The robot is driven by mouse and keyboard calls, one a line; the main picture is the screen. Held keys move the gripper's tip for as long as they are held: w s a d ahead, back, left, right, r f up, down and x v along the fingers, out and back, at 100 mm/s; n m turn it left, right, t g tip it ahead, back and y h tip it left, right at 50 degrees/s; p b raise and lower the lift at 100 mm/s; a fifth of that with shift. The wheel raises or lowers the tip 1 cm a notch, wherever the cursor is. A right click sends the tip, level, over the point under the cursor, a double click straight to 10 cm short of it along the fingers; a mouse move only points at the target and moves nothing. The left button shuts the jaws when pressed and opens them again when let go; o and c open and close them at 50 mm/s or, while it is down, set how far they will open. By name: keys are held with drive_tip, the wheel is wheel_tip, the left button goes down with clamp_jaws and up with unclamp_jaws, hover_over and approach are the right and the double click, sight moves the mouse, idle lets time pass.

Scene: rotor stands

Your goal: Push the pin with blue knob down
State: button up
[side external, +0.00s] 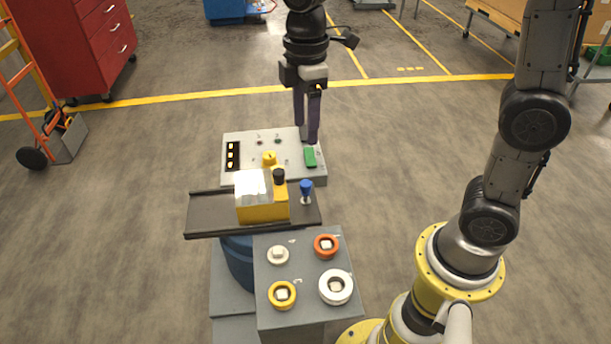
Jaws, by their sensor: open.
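The pin with the blue knob (306,186) stands upright near the right end of a dark flat rail (210,212). A pale stem or collar shows just under the knob. A yellow block (262,212) with a clear or silvery cover and a black knob (279,176) sits on the rail just left of the pin. My gripper (306,134) points down with its two dark fingers a little apart and nothing seen between them. In the picture it is above and behind the blue knob, over the back right of the control panel, apart from the knob.
The light grey control panel (235,175) behind the rail has a green button (310,156), a yellow knob (269,158) and indicator lights. In front, a grey box (306,315) carries several round ring fittings. A red cabinet (95,45) and orange hand truck stand far left.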

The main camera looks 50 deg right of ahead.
sight(306, 183)
wheel_tip(306, 183, down, 14)
idle(0.6)
clamp_jaws()
idle(1.3)
